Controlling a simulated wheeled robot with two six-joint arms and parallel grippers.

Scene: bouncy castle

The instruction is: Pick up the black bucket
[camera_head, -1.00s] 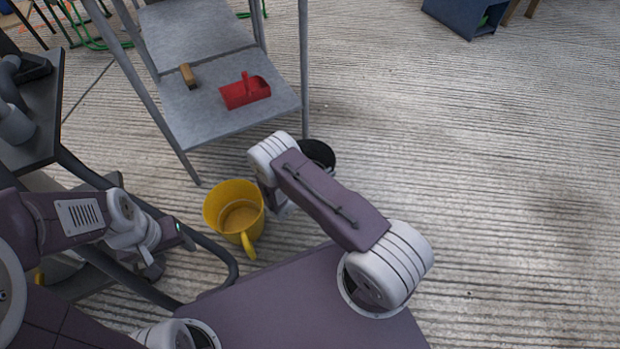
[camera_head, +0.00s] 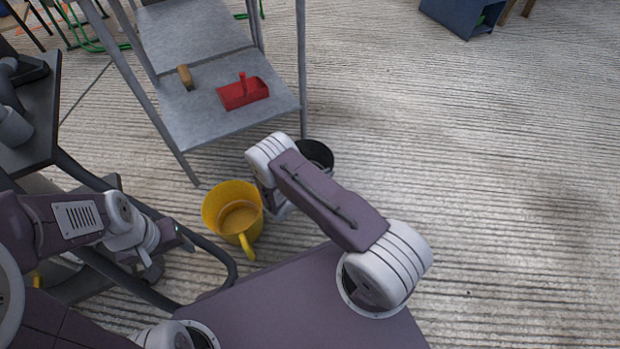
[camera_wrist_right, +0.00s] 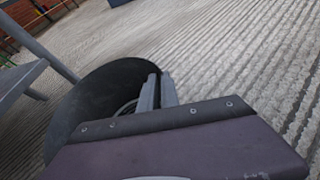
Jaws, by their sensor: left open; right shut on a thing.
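The black bucket (camera_head: 317,156) stands upright beside the grey shelf's front leg in the head view, partly hidden behind my right arm. In the right wrist view the bucket (camera_wrist_right: 90,100) fills the left half, and my right gripper (camera_wrist_right: 155,92) is at its rim, shut on it. In the head view the right gripper's fingers are hidden by my arm. My left gripper (camera_head: 165,245) is open and empty at the left, left of the yellow bucket.
A yellow bucket (camera_head: 212,212) stands on the floor left of my right arm. A grey shelf (camera_head: 215,125) holds a red scoop (camera_head: 243,95) and a brown brush (camera_head: 186,77). A black cart (camera_head: 32,120) is at the left. Ridged floor (camera_head: 480,170) at the right is clear.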

